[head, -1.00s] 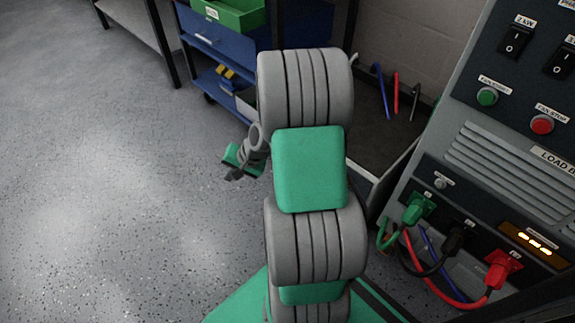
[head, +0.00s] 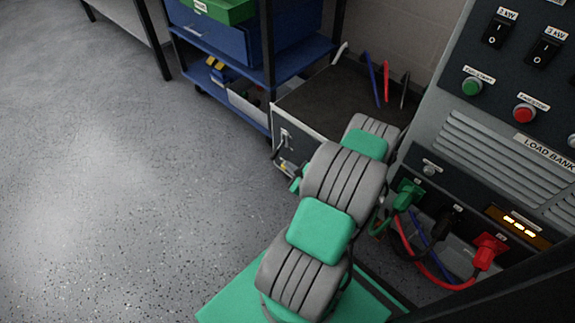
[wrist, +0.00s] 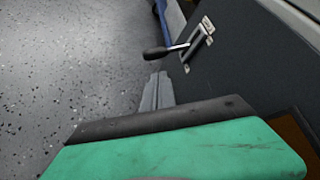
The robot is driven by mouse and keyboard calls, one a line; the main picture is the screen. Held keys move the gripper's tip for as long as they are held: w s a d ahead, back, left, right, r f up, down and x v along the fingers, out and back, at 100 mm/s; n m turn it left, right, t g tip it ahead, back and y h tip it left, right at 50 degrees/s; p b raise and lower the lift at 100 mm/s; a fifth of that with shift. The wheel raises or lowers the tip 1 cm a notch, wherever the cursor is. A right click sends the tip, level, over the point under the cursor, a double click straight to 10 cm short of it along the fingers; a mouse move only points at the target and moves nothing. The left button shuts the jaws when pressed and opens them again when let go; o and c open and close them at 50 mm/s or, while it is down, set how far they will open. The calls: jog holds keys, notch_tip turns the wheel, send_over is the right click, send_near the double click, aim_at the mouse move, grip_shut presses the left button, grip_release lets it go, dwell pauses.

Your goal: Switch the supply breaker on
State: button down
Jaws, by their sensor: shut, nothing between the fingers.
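The supply breaker shows in the wrist view as a lever with a dark round knob (wrist: 154,53). It sticks out from a slotted plate (wrist: 197,42) with small labels on a dark panel. In the head view the plate (head: 285,138) is on the front of a low grey box. I cannot read the labels or tell on from off. My gripper (wrist: 157,80) is shut and empty, its fingers just below the knob in the picture; I cannot tell if they touch it. In the head view my arm hides most of my gripper.
The load bank (head: 490,150) stands at the right, with green, black and red plugs and cables low on its front. A blue cart (head: 235,50) with a green bin stands behind. Blue, red and dark cable ends rise behind the box. The floor at left is clear.

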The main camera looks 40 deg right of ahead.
aim_at(278, 149)
jog(key=b+x, duration=0.2)
jog(key=x, duration=0.6)
